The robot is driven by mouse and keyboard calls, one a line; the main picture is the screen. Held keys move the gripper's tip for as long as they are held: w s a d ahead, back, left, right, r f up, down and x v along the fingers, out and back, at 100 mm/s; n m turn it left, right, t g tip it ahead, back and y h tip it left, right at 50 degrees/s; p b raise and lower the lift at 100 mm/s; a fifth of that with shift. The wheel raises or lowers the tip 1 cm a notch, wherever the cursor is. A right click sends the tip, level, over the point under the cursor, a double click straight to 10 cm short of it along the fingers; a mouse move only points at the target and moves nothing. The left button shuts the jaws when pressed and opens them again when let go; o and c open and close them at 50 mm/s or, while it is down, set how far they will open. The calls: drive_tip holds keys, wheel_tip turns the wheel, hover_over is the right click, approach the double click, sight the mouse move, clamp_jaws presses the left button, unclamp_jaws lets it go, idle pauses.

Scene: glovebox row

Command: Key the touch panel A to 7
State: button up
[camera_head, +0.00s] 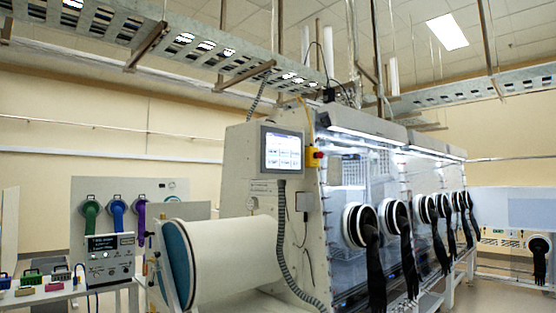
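A touch panel (282,150) with a lit, pale screen is mounted on the near end of the glovebox, above a large white cylinder. Its screen shows rows of small buttons or readouts, too small to read. I cannot make out a letter A or a 7 on it. My gripper is not in this view.
The glovebox (360,170) runs back to the right, with black gloves (375,260) hanging from its ports. The white cylinder (232,255) juts out below the panel. A grey conduit (284,235) hangs beside it. A bench (60,292) with small coloured items stands at lower left.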

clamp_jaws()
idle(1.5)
